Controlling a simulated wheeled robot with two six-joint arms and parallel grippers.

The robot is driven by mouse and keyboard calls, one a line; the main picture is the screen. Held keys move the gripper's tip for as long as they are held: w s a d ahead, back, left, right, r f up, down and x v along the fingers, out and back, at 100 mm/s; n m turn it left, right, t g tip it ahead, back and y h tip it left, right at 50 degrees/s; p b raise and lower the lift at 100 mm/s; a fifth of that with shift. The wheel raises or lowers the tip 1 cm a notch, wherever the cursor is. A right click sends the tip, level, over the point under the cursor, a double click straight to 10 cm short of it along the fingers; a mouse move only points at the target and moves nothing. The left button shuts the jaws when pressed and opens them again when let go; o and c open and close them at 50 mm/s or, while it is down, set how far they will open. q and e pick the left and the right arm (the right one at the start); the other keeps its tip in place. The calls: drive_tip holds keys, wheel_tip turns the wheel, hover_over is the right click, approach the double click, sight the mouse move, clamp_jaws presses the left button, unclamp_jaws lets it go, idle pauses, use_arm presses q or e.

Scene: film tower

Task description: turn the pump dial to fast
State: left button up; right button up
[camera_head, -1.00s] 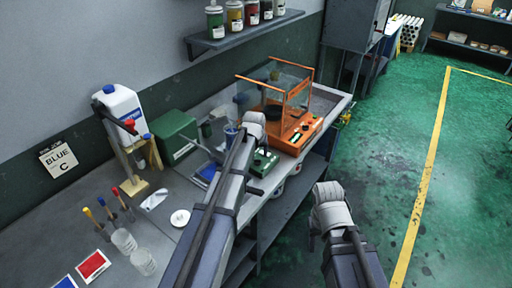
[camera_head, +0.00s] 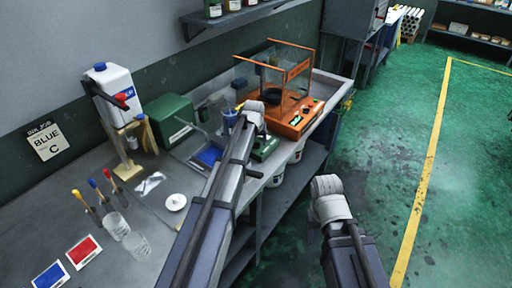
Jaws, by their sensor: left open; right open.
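No dial can be made out clearly. A small green device (camera_head: 266,147), which may be the pump, sits at the bench's front edge, partly hidden behind my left arm. My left gripper (camera_head: 254,107) is over the bench just behind and left of this device, in front of the orange glass-sided case (camera_head: 296,116). It is open, with its fingers mostly hidden by the wrist. My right gripper (camera_head: 326,187) is open and empty over the green floor, right of the bench and apart from everything.
The grey bench (camera_head: 150,222) holds a green box (camera_head: 171,120), a white bottle on a stand (camera_head: 115,92), a blue tray (camera_head: 208,156), screwdrivers, clear cups and colour cards. The floor to the right (camera_head: 395,130) is clear.

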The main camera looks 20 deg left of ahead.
use_arm(q)
drive_tip(key=shift+w+f, duration=0.1)
drive_tip(key=shift+f, duration=0.15)
clamp_jaws()
idle(0.4)
